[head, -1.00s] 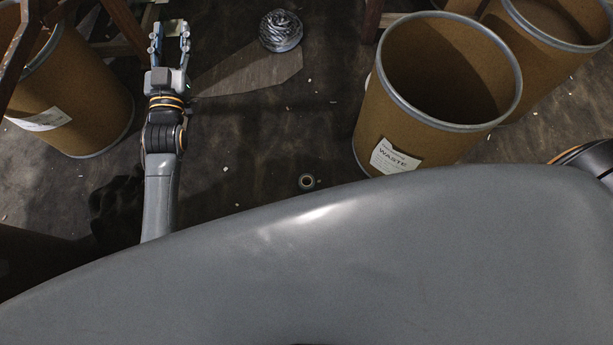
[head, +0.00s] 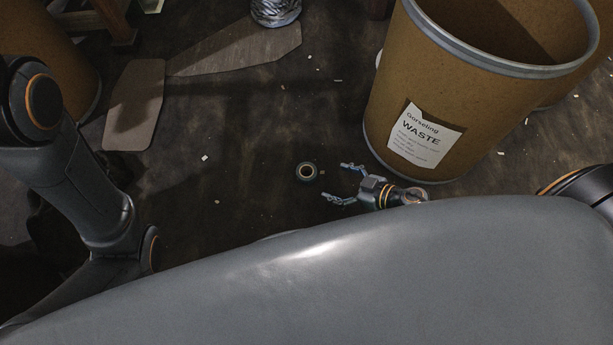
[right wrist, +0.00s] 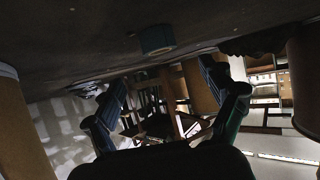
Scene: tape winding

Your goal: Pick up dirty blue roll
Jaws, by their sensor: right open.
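A small dark tape roll (head: 307,180) with a pale inner ring lies flat on the floor, left of the waste drum. In the right wrist view a teal-blue roll (right wrist: 157,41) shows at the top middle, ahead of the fingers. My right gripper (head: 339,182) is open and empty, just right of the roll, with its fingers pointing left towards it. The fingers are apart from the roll. In the right wrist view the two fingers (right wrist: 168,115) are spread wide. My left arm shows at the left, but its gripper is out of the picture.
A large brown waste drum (head: 400,95) stands close behind my right gripper, with another drum beside it. A silver wrapped roll (head: 275,10) and flat brown boards (head: 235,50) lie at the back. The floor left of the roll is mostly clear, with small scraps.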

